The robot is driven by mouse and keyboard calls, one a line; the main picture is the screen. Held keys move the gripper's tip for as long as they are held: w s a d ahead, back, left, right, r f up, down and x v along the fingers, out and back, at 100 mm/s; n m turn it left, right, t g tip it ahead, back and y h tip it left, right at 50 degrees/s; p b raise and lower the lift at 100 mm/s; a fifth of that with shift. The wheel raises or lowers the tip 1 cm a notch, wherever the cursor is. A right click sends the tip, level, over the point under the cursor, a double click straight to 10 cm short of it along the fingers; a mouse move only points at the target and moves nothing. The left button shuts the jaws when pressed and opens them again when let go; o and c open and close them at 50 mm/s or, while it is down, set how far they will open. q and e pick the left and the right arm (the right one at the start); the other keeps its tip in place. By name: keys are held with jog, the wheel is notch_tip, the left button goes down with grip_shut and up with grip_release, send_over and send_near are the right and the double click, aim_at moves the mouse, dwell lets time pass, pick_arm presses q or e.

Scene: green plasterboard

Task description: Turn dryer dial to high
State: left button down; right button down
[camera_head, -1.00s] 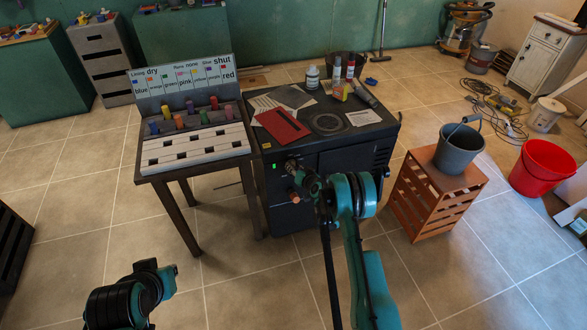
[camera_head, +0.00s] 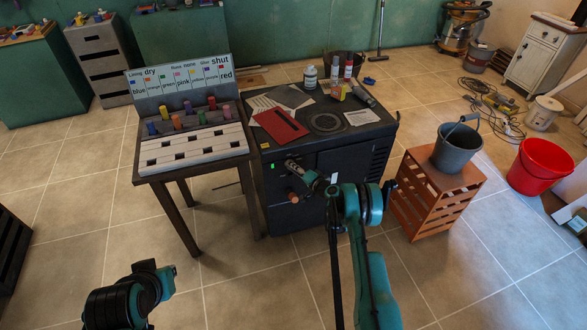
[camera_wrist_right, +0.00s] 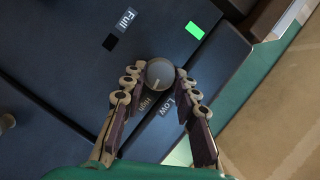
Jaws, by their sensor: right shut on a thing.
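The dryer (camera_head: 338,160) is a dark cabinet with a green light on its front. Its round grey dial (camera_wrist_right: 160,71) shows in the right wrist view, above the printed words "High" and "Low". A pale mark on the dial points down and slightly left, toward the "High" side. My right gripper (camera_head: 291,165) is at the upper front of the dryer. In the right wrist view its fingers (camera_wrist_right: 158,78) are shut on the dial from both sides. The dial is hidden in the head view.
An orange knob (camera_head: 293,197) sticks out below my right gripper. A sorting rack (camera_head: 192,150) stands on a table at left. A grey bucket (camera_head: 455,151) stands on an orange crate (camera_head: 432,203) at right.

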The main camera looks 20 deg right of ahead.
dwell(0.3)
jog(key=c, duration=1.2)
grip_release()
jog(key=shift+o, duration=0.2)
jog(key=v, duration=0.7)
jog(key=shift+s, duration=0.2)
jog(key=shift+d, duration=0.15)
jog(key=shift+r, duration=0.15)
